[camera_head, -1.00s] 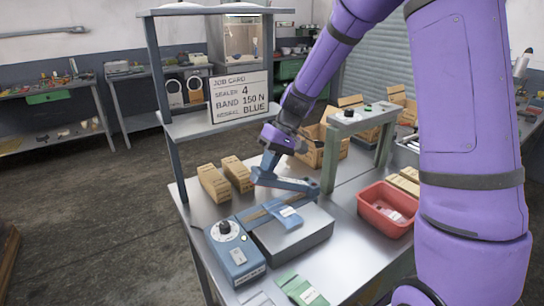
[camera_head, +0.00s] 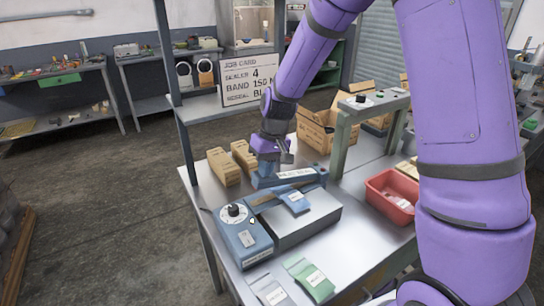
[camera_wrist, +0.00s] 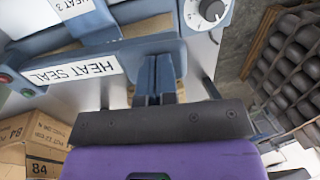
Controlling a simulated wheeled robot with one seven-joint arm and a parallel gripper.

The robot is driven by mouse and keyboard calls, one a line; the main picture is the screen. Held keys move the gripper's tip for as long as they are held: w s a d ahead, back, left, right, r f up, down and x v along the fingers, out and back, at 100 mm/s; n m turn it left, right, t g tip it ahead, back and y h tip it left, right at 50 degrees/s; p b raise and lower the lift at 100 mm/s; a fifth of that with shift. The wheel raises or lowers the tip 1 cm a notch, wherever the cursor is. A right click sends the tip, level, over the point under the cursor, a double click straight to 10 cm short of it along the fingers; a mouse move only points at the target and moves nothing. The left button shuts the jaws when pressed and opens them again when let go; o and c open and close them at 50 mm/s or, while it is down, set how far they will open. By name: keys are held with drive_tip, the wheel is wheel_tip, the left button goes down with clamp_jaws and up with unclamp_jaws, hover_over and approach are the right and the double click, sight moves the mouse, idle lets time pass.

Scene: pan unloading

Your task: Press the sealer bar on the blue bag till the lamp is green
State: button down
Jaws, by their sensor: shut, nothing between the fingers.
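The blue bag (camera_head: 294,200) lies flat on the heat sealer's grey bed (camera_head: 308,218), its white label up. It also shows at the top of the wrist view (camera_wrist: 92,24). The blue sealer bar (camera_head: 262,183), marked HEAT SEAL, stands behind the bag; its label shows in the wrist view (camera_wrist: 75,72). My gripper (camera_head: 270,168) is shut and empty at the bar's left part. In the wrist view its fingertips (camera_wrist: 158,68) overlap the bar's edge; I cannot tell whether they touch. I cannot make out a lit lamp on the blue control box (camera_head: 246,240).
Two brown cartons (camera_head: 224,167) stand left of my gripper. A green-legged stand (camera_head: 340,140) and a red tray (camera_head: 390,192) are to the right. A green bag (camera_head: 310,281) lies at the front. The job card (camera_head: 249,80) hangs above the bench.

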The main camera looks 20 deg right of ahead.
sight(259, 189)
drive_tip(key=f, duration=0.1)
drive_tip(key=a+f+h, duration=0.1)
drive_tip(key=f+h, duration=0.1)
drive_tip(key=shift+s+a+f, duration=0.15)
drive_tip(key=shift+a+f, duration=0.05)
drive_tip(key=shift+a, duration=0.05)
drive_tip(key=shift+a+f, duration=0.1)
drive_tip(key=shift+f, duration=0.5)
drive_tip(key=shift+s+a+f, duration=0.1)
drive_tip(key=shift+s+f, duration=0.35)
drive_tip(key=shift+f, duration=0.15)
drive_tip(key=shift+a, duration=0.2)
idle(0.6)
drive_tip(key=shift+w+r, duration=0.2)
drive_tip(key=shift+r, duration=0.35)
wheel_tip(259, 189, up, 14)
drive_tip(key=shift+w+d+t, duration=0.2)
drive_tip(key=shift+d+t, duration=0.05)
drive_tip(key=shift+t, duration=0.05)
drive_tip(key=shift+r, duration=0.1)
